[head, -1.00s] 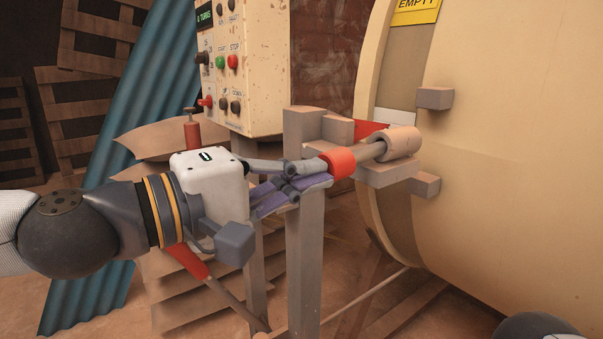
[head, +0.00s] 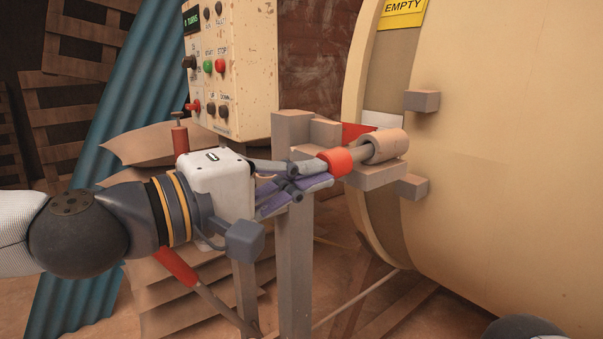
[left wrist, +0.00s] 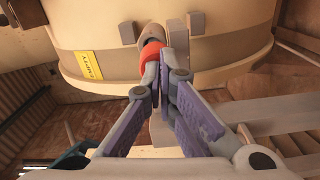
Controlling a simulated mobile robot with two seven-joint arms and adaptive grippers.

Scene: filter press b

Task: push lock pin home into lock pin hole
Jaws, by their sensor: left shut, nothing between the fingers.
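The shaft runs into the lock pin hole in a tan cylindrical barrel (head: 387,145), with a short length of shaft visible between collar and barrel. My left gripper (head: 325,167) is shut with nothing between its fingers. Its tips are at the near end of the red collar and seem to touch it. In the left wrist view the gripper (left wrist: 165,62) points at the red collar (left wrist: 151,53), with the barrel (left wrist: 153,32) beyond. The hole's mouth is not clearly visible. My right gripper is not in view.
Grey blocks (head: 291,130) and a post (head: 295,265) stand beside and under the gripper. A control box (head: 232,70) hangs behind it. A large cream drum (head: 500,150) with an EMPTY sign (head: 403,8) fills the right side.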

